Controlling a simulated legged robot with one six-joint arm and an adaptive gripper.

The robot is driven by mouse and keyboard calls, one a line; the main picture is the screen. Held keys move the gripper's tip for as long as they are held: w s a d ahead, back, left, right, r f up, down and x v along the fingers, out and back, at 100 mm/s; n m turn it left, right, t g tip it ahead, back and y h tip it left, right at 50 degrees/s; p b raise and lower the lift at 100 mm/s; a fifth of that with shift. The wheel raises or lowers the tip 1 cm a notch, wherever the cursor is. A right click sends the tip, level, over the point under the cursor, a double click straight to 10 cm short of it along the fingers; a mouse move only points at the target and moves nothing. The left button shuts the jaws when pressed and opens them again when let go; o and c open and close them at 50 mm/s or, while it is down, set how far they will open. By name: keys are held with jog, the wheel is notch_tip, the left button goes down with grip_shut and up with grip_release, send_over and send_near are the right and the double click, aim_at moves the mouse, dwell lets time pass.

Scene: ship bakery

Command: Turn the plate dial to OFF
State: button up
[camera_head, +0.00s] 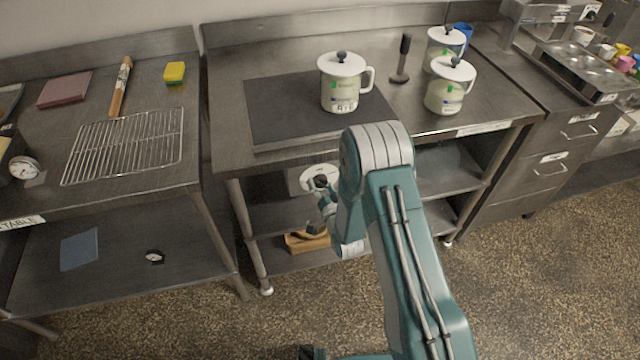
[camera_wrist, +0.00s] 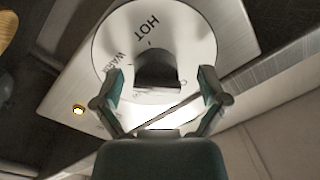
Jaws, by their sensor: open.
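The plate dial (camera_wrist: 190,35) is a round white face in the wrist view, with HOT at the top and WARM at the left. A partly hidden mark sits right of its dark central knob (camera_wrist: 157,70). I cannot tell which label the knob points to. My gripper (camera_wrist: 160,88) is open, with one finger on each side of the knob; contact is not clear. In the head view the dial (camera_head: 309,174) is on the front below the dark hot plate (camera_head: 270,112), with my gripper (camera_head: 325,194) close in front, partly hidden by my arm.
A lit amber lamp (camera_wrist: 78,109) is left of the dial. A lidded pot (camera_head: 340,88) stands on the plate; two more pots (camera_head: 449,92) stand right of it. The left table holds a wire rack (camera_head: 125,145).

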jog(key=shift+w+d+r, duration=0.1)
jog(key=shift+w+d, duration=0.1)
jog(key=shift+d, duration=0.3)
jog(key=shift+a, duration=0.15)
jog(key=c, duration=1.1)
jog(key=shift+a, duration=0.15)
jog(key=shift+c, duration=0.2)
